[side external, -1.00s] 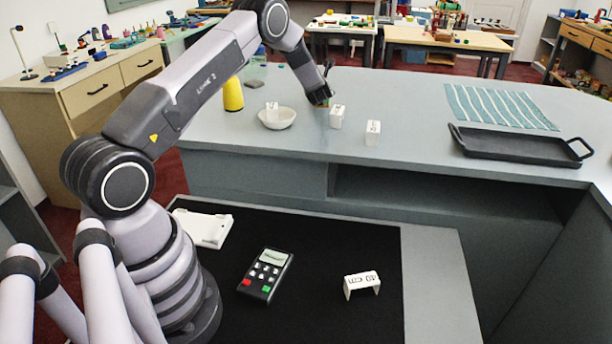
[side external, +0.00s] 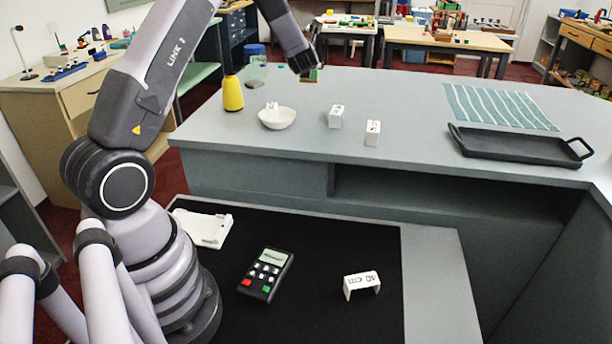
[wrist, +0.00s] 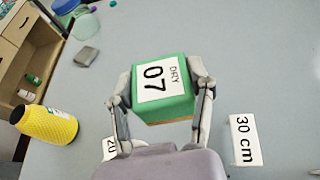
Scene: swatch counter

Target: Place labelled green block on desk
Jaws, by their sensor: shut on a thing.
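The green block (wrist: 165,92) fills the middle of the wrist view, with a white label on top reading "DRY" and "07". My gripper (wrist: 160,95) is shut on it, one finger at each side. In the side external view my gripper (side external: 309,72) is raised over the far part of the grey counter (side external: 430,100). Only a small bit of the green block (side external: 312,76) shows there, behind the dark fingers. The block appears above the counter, not resting on it.
White markers (side external: 336,117) (side external: 372,133) stand on the counter near a white bowl (side external: 278,119) holding another. A yellow bottle (side external: 233,94) stands left; a black tray (side external: 520,147) and striped cloth (side external: 498,107) lie right. Below, a black mat (side external: 330,240) holds a keypad device (side external: 265,275).

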